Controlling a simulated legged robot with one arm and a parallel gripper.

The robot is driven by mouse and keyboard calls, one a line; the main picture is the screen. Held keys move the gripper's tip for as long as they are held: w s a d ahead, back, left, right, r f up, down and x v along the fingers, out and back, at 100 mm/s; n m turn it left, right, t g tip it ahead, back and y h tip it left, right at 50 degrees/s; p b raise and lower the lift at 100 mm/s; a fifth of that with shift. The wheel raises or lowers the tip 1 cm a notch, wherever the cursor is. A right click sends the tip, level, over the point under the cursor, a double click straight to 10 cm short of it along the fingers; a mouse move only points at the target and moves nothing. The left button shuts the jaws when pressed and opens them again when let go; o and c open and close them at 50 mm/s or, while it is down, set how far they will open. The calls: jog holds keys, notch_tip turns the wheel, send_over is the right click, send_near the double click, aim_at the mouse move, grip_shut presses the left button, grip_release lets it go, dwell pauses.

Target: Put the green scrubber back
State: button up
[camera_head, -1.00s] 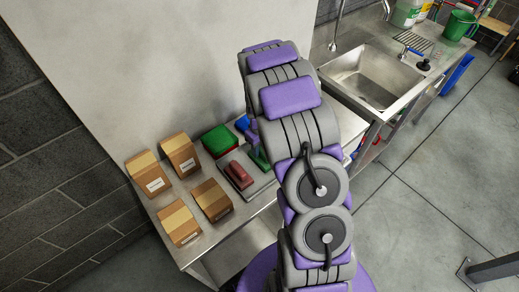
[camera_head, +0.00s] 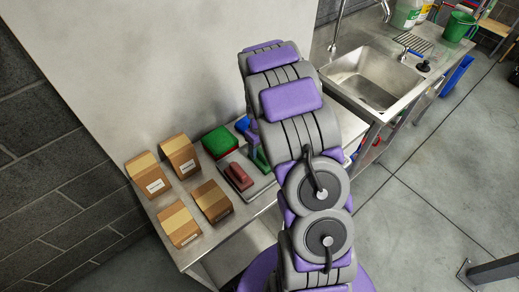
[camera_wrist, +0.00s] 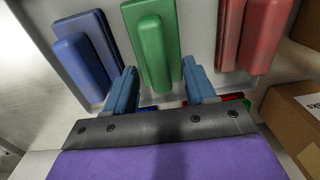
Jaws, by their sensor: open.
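The green scrubber (camera_wrist: 153,45) stands in the middle of a row on a grey tray, between a blue scrubber (camera_wrist: 85,62) and a red scrubber (camera_wrist: 262,38). In the head view, a bit of the green scrubber (camera_head: 261,160) shows beside my arm, and the red scrubber (camera_head: 239,176) is clear. My gripper (camera_wrist: 160,72) is open. In the wrist view its two blue fingers appear on either side of the green scrubber's near end. I cannot tell whether they touch it or how deep they reach. In the head view my arm hides most of the gripper.
The grey tray (camera_head: 262,191) sits on a metal counter. Several cardboard boxes (camera_head: 182,223) stand to its left. Green pads (camera_head: 219,141) and a blue pad (camera_head: 242,123) lie behind it. A sink (camera_head: 370,80) is to the right, and a pale wall rises behind.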

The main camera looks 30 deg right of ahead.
aim_at(260, 149)
notch_tip(260, 149, up, 10)
jog(key=r+p, duration=0.1)
jog(key=s+a+r+m, duration=0.1)
jog(key=s+a+r, duration=0.4)
jog(key=s+r, duration=0.3)
jog(key=s+a+r, duration=0.2)
jog(key=s+a, duration=0.1)
jog(key=s, duration=0.5)
jog(key=s+a+r+g, duration=0.1)
jog(key=s+a+r, duration=0.1)
jog(key=s, duration=0.7)
jog(key=s+a+r+m, duration=0.1)
jog(key=s+a, duration=0.3)
jog(key=s, duration=0.4)
jog(key=shift+s+r+g, duration=0.3)
jog(key=shift+r, duration=0.45)
jog(key=shift+a, duration=0.1)
jog(key=shift+f, duration=0.3)
